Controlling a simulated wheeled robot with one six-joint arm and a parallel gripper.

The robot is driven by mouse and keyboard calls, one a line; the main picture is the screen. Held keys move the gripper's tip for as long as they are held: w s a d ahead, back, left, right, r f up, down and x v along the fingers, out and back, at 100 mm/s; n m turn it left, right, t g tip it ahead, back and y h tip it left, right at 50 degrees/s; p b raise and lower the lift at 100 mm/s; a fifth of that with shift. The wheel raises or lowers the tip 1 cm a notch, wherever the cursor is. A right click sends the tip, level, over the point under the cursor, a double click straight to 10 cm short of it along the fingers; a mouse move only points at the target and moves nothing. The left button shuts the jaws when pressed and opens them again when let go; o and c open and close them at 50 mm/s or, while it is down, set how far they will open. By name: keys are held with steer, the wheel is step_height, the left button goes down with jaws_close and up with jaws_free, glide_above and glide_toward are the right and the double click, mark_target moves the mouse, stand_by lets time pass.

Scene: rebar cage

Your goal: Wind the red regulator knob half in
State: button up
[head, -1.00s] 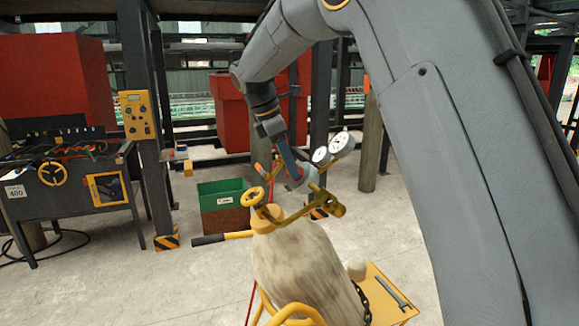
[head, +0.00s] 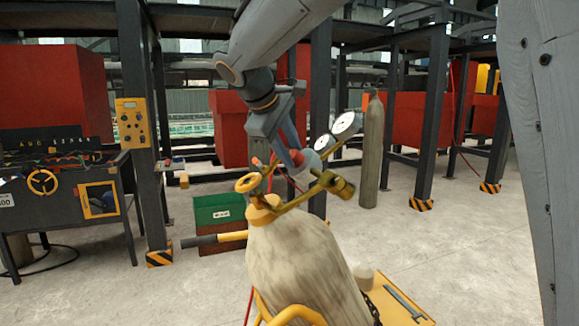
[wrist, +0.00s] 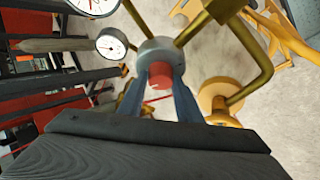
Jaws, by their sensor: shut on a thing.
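The red regulator knob (wrist: 160,74) sits in the round grey regulator body in the wrist view. My gripper (wrist: 161,84) is shut on the knob, with a blue-grey finger on each side of it. In the head view my gripper (head: 294,158) points down at the regulator, and its fingers hide most of the knob. Two white-faced gauges (head: 346,123) stand on brass stems beside the regulator. The regulator is joined by brass pipe to the top of a tall, pale, worn cylinder (head: 295,260), which has a yellow valve handwheel (head: 248,182).
A yellow trolley (head: 405,310) under the cylinder carries a wrench (head: 403,303). A green bin (head: 219,213) stands behind. A workbench (head: 70,185) is at left, and another cylinder (head: 371,150) stands beyond the gauges. The floor at right is open.

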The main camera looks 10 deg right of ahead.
steer(key=m+t+h+b, duration=0.1)
steer(key=m+b, duration=0.3)
steer(key=b, duration=0.2)
steer(key=f+m+h+b, duration=0.1)
steer(key=m+h+b, duration=0.1)
steer(key=m+b, duration=0.2)
steer(key=m+t+h+b, duration=0.1)
steer(key=m+b, duration=0.3)
steer(key=b, duration=0.4)
steer(key=shift+s+a+f+t+h, duration=0.2)
steer(key=shift+a+t+h, duration=0.1)
steer(key=shift+a+h, duration=0.15)
steer(key=shift+b, duration=0.35)
steer(key=o, duration=1)
steer(key=shift+o, duration=0.2)
steer(key=shift+r, duration=0.1)
